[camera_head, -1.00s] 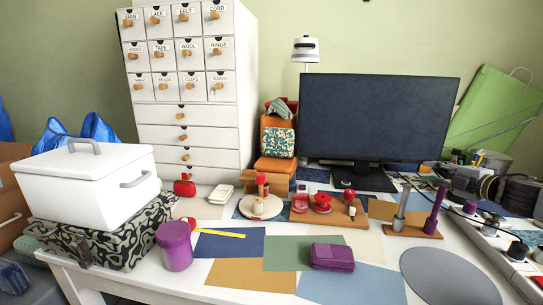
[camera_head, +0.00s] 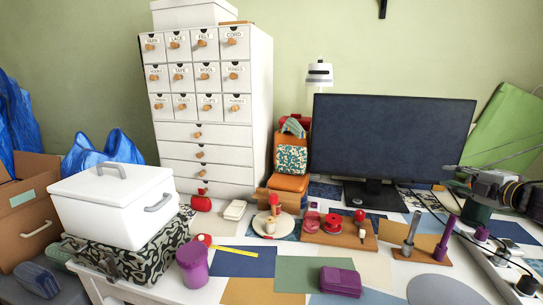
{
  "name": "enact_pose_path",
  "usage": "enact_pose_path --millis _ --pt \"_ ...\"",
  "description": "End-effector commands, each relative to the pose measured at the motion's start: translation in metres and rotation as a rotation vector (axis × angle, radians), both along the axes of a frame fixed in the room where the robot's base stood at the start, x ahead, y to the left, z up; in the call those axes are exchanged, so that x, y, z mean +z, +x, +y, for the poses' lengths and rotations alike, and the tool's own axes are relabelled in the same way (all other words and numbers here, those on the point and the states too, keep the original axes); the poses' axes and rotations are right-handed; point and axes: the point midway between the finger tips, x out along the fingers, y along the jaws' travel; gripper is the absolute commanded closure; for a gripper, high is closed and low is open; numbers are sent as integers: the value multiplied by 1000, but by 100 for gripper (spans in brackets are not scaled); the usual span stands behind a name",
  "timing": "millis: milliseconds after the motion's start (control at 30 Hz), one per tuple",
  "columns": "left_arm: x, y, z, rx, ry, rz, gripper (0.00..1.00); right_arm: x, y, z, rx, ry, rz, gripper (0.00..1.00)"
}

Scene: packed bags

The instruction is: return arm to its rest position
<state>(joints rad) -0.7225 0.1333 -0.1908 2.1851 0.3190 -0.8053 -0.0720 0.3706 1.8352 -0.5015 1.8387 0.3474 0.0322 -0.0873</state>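My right gripper (camera_head: 486,182) is at the right edge of the view, by the right side of the monitor. It is grey and black, small and partly cut off. Its fingers cannot be made out well enough to tell whether they are open or shut, and nothing is clearly seen in it. A dark ringed part of my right arm (camera_head: 518,194) runs out of the picture. My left gripper and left arm are not in view.
The dark monitor (camera_head: 392,140) stands at the back. A wooden base with grey and purple posts (camera_head: 423,255) is below my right gripper. The white lidded box (camera_head: 112,208) and drawer cabinet (camera_head: 208,145) are at left.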

Motion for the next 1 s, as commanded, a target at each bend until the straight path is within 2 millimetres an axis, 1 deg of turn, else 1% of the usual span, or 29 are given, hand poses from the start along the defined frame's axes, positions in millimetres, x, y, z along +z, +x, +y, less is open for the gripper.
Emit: enact_pose_path --millis 33,1000 --pt "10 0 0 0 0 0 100 10 0 0 0 0 0 70" --pt "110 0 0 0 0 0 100 110 0 0 0 0 0 70"
